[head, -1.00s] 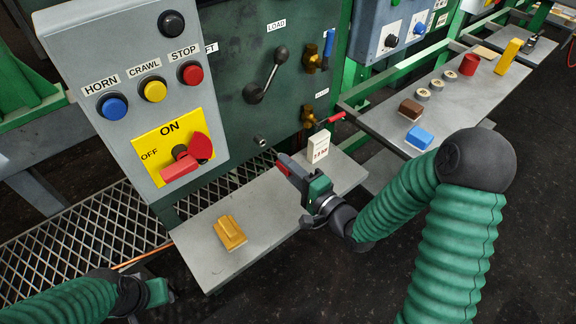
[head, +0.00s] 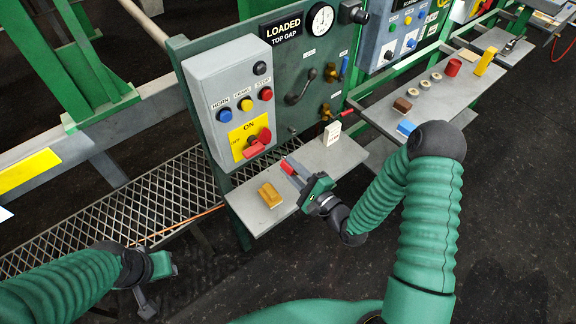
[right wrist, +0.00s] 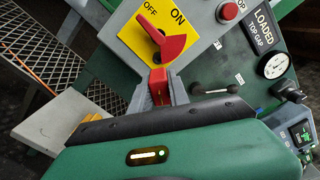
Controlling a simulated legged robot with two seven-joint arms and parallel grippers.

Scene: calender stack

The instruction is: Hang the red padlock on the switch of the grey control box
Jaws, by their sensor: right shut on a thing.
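The grey control box (head: 230,95) stands on the green panel. Its switch (head: 257,143) is a red handle on a yellow ON/OFF plate; in the right wrist view the switch (right wrist: 168,43) is just beyond the fingertips. My right gripper (head: 291,168) is shut on the red padlock (head: 287,167), above the grey shelf and to the right of the switch. In the right wrist view a red part of the padlock (right wrist: 158,80) shows between the fingers, apart from the switch; its shackle cannot be made out. My left gripper (head: 148,298) hangs low at left; its jaw opening is unclear.
The grey shelf (head: 300,165) below the box holds a yellow block (head: 270,195) and a white counter (head: 332,133). A lever (head: 300,88) and valves are on the panel right of the box. A mesh walkway (head: 150,205) lies at left. A second shelf (head: 440,100) with small objects is at right.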

